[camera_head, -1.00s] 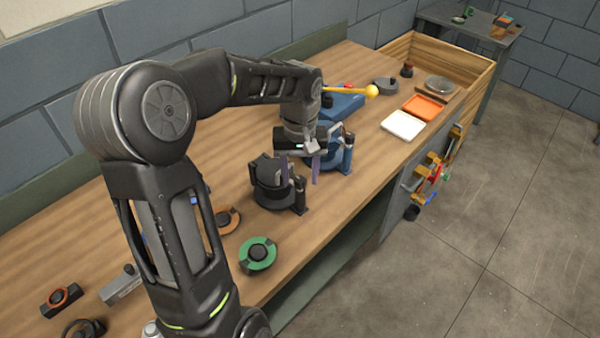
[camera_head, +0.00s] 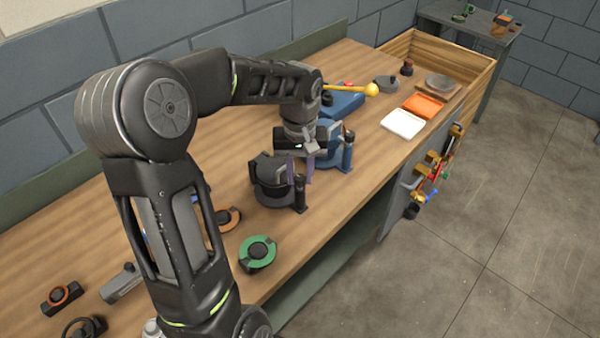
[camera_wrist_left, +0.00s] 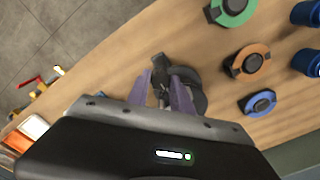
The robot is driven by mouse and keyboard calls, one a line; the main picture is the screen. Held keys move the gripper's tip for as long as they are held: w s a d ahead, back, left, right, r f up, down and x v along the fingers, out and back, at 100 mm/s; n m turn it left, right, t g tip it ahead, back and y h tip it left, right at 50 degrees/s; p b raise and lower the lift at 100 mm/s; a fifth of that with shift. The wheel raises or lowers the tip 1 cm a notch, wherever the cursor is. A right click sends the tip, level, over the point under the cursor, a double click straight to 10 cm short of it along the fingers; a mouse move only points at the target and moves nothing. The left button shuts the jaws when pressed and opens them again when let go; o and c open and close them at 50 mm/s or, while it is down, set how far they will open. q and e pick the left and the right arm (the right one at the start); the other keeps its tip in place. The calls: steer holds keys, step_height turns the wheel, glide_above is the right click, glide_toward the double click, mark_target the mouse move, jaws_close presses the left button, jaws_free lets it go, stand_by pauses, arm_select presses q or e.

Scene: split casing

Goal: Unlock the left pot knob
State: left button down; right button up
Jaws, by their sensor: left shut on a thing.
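A dark grey pot (camera_head: 272,180) stands on the workbench in the head view, with a black post (camera_head: 300,195) at its right side. A blue pot (camera_head: 334,150) stands just behind it to the right. My left gripper (camera_head: 304,168) points down between the two pots, its purple fingers shut at the top of the dark pot's post. In the left wrist view, the fingers (camera_wrist_left: 164,95) stand either side of a dark knob-like part (camera_wrist_left: 159,92). The dark pot (camera_wrist_left: 193,88) is partly hidden behind a finger there. My right gripper is not in view.
A green ring part (camera_head: 257,253) and an orange one (camera_head: 228,218) lie to the left on the workbench (camera_head: 325,210). A yellow-ended rod (camera_head: 370,89) lies beyond the blue pot. White (camera_head: 402,124) and orange (camera_head: 424,106) trays are farther right. The bench front edge is close.

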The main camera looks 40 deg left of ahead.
arm_select(q)
steer(key=shift+n, duration=0.3)
steer(key=n+b, duration=0.2)
steer(key=n, duration=0.1)
steer(key=shift+f, duration=0.1)
steer(key=n+b, duration=0.1)
steer(key=n, duration=0.3)
steer(key=shift+n+b, duration=0.4)
steer(key=n+b, duration=0.1)
steer(key=n, duration=0.3)
steer(key=shift+n, duration=0.3)
steer(key=n, duration=0.5)
steer(key=c, duration=1.1)
jaws_free()
steer(key=shift+r, duration=0.2)
